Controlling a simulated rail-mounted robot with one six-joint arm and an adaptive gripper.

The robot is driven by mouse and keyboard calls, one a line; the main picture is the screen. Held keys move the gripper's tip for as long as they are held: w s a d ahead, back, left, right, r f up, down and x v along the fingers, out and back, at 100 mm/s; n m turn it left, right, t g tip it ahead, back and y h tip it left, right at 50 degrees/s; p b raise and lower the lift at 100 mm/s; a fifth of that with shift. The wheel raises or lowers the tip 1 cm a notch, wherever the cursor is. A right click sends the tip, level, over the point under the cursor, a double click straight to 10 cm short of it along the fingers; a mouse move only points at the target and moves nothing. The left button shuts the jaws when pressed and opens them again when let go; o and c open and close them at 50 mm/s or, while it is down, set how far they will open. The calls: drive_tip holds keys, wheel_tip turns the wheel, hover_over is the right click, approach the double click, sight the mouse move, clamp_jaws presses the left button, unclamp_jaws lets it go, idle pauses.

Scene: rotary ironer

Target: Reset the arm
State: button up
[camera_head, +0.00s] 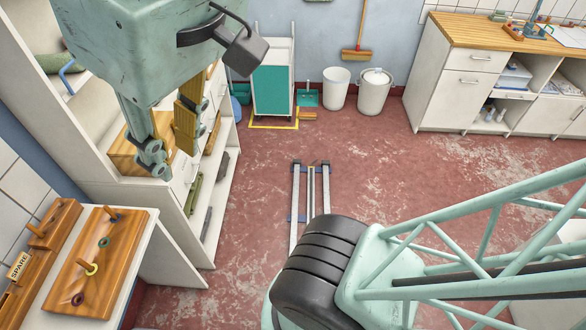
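My gripper (172,152) hangs at the upper left below a large mint-green housing, with a dark box-shaped part mounted on the housing's right side. One jointed grey-green finger and one yellow finger-like part point down. They overlap in this view, so I cannot tell how far apart their tips are. No held object is clearly visible. The gripper appears in front of the white shelf unit (214,215), above and beyond the wooden peg board (112,262). I cannot judge its distance from the shelves.
The peg board carries coloured rings on a white counter (137,262). A "SPARE" rack (40,250) stands beside it. Floor rails (295,210) run through the middle. A teal-fronted cart (273,92), white bins (336,88) and a broom (357,53) stand at the back. Red floor (400,165) is clear at centre right.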

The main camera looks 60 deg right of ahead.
wheel_tip(320, 180, down, 16)
drive_tip(key=b, duration=1.5)
drive_tip(key=shift+s, duration=0.2)
drive_tip(key=shift+d+r, duration=0.1)
drive_tip(key=shift+d, duration=0.2)
